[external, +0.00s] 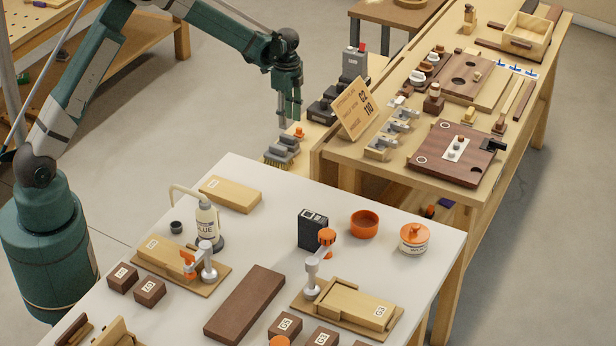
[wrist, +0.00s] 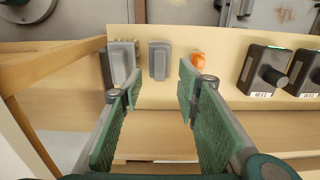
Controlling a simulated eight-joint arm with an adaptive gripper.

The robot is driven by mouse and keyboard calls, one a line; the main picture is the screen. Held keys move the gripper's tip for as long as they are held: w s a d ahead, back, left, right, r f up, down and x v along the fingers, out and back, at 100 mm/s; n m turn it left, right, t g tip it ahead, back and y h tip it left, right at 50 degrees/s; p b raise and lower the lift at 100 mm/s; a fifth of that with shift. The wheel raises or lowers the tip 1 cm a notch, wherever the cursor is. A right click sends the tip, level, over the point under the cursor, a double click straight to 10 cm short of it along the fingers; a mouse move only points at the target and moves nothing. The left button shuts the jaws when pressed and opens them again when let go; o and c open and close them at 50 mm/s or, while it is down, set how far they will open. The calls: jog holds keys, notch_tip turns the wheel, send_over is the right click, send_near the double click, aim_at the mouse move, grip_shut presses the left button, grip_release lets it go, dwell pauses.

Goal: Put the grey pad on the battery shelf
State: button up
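My gripper (external: 289,108) points down over the low wooden shelf (wrist: 225,95) at the end of the long bench. In the wrist view my gripper (wrist: 158,88) is open, with its green fingers wide apart and nothing held. A narrow grey pad (wrist: 159,60) lies on the shelf, seen between and just beyond the fingertips. A wider grey piece (wrist: 122,62) lies left of it, partly behind the left finger. In the external view the grey pieces (external: 281,152) sit near the shelf's front end. I cannot tell the exact height of my fingertips above them.
An orange piece (wrist: 198,60) lies right of the narrow pad, near the right finger. Black boxes with knobs (wrist: 264,70) stand farther right. A slanted wooden sign (external: 354,108) stands beside the shelf. A white table (external: 270,240) with a glue bottle (external: 207,222) is in front.

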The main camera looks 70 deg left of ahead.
jog(key=shift+r, duration=1.95)
jog(key=s+d+r+n+t, duration=0.2)
jog(key=s+d+r, duration=0.6)
jog(key=d+r, duration=0.4)
jog(key=s+d+r+n+t, duration=0.1)
jog(key=s+d+r+n, duration=0.1)
jog(key=s+d+r, duration=1)
jog(key=s+d+r+n+t, duration=0.1)
jog(key=s+d+n+t, duration=0.1)
jog(key=s+d, duration=0.4)
jog(key=s+d+r+n+t, duration=0.1)
jog(key=s+d, duration=0.5)
jog(key=s, duration=1.1)
jog(key=shift+d+r+n+t, duration=0.4)
jog(key=shift+n+t, duration=0.2)
jog(key=shift+n, duration=0.4)
